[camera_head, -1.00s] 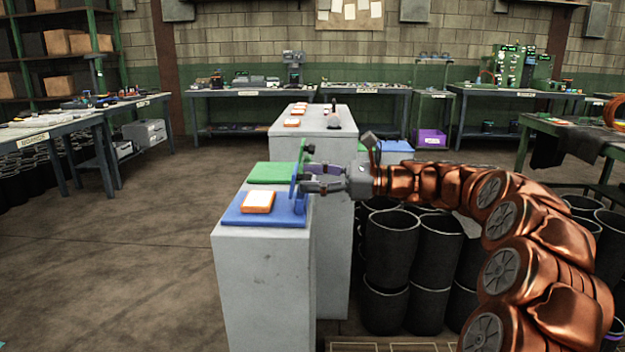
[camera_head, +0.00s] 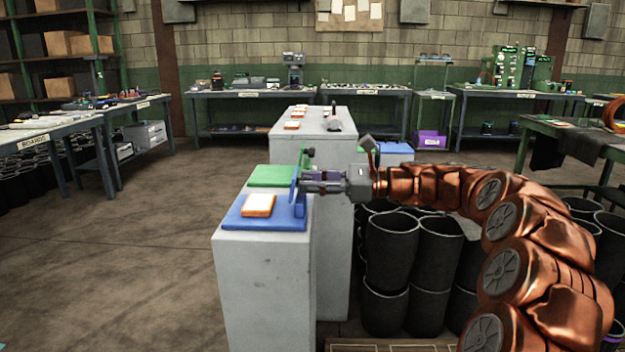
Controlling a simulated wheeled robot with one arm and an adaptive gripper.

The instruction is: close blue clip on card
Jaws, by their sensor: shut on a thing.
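The blue clip (camera_head: 295,192) stands upright at the right end of the blue base (camera_head: 240,223), on the front grey pedestal. An orange-edged card with a white top (camera_head: 258,204) lies on the blue base, left of the clip. My gripper (camera_head: 304,187) reaches in from the right, and its fingers are shut on the blue clip. The fingers hide part of the clip. From here I cannot tell whether the clip touches the card.
A green base (camera_head: 272,175) with a green upright part (camera_head: 307,158) sits just behind. A long grey pedestal (camera_head: 312,122) with several orange-white pieces stands farther back. Black bins (camera_head: 400,250) crowd the right side. The floor at left is clear.

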